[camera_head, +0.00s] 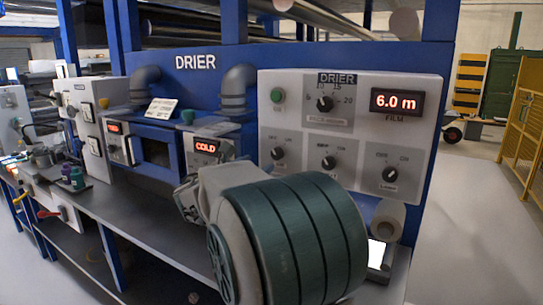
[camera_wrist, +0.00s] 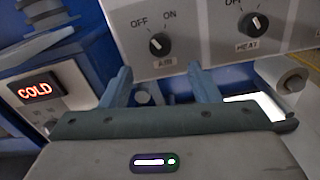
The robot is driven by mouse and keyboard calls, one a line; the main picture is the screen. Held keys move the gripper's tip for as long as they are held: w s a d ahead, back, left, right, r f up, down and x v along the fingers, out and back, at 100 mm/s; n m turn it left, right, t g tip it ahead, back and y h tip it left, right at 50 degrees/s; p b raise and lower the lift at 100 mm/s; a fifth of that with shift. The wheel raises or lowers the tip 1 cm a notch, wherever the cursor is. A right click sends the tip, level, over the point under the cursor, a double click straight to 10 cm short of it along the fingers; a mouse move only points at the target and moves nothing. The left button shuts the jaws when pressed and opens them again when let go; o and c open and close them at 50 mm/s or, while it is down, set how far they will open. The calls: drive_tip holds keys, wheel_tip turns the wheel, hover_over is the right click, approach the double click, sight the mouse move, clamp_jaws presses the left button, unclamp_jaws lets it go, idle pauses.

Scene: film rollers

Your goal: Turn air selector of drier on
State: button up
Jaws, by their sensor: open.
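The drier's control panel (camera_head: 350,130) faces me in the head view. Its air selector (camera_wrist: 160,44) is a black round knob in the wrist view, under the words OFF and ON and above the word AIR. Its white mark seems to point up-left, towards OFF. In the head view, the air selector (camera_head: 278,153) is the left knob of the lower row. My gripper (camera_wrist: 160,80) is open and empty, with its two blue fingers spread below the knob in the picture and apart from it. In the head view, my arm hides the fingers.
The heat knob (camera_wrist: 254,23) is right of the air selector. A white roll (camera_wrist: 285,73) sticks out below it. A red COLD display (camera_wrist: 38,91) is at the left. A film dial (camera_head: 324,103) and 6.0 m display (camera_head: 397,103) are above. The dark bench (camera_head: 130,215) extends left.

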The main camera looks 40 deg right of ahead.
sight(275, 154)
drive_tip(key=p+x, duration=0.1)
drive_tip(key=x, duration=0.8)
drive_tip(key=shift+d, duration=0.1)
drive_tip(key=shift+f, duration=0.1)
drive_tip(key=c, duration=1)
